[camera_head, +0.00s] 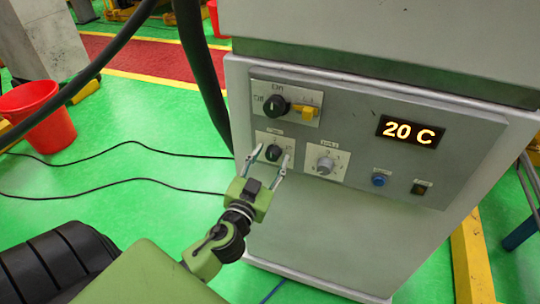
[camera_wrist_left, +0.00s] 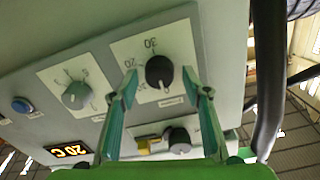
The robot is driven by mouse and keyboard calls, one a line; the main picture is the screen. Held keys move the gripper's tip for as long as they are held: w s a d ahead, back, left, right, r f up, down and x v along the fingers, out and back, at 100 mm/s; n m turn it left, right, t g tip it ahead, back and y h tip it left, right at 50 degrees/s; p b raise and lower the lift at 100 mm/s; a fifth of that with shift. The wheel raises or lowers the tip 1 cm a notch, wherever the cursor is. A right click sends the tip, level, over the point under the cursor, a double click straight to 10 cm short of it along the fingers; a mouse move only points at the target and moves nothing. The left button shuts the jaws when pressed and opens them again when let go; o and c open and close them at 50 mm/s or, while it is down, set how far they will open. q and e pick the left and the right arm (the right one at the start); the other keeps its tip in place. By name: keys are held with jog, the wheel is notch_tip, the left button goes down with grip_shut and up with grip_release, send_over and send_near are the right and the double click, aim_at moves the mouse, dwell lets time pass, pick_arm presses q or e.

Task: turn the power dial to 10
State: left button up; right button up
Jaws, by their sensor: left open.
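The power dial is a round black knob (camera_head: 273,152) on a white plate at the left of the grey panel. In the left wrist view the same knob (camera_wrist_left: 159,71) has a scale with 30 and 20 legible beside it; a small pale mark shows near its lower edge. My left gripper (camera_head: 268,158) is open in front of the knob, one finger on either side of it. In the wrist view the fingertips (camera_wrist_left: 159,74) flank the knob with a visible gap at each side. Whether they touch it is hard to tell. My right gripper is not in view.
A grey dial (camera_head: 325,165) sits right of the black knob. Above are another black knob (camera_head: 275,106) and a yellow handle (camera_head: 302,112). A display (camera_head: 410,131) reads 20 C, with a blue button (camera_head: 379,180) below. A red bucket (camera_head: 37,115) and cables lie left.

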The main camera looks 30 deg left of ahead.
pick_arm(q)
jog(key=c, duration=1.1)
jog(key=shift+m, duration=0.3)
jog(key=m, duration=0.5)
jog(key=shift+w, duration=0.1)
jog(key=m+p, duration=0.1)
jog(key=m, duration=0.5)
jog(key=shift+d, duration=0.15)
jog(key=shift+f, duration=0.1)
jog(key=o, duration=1.1)
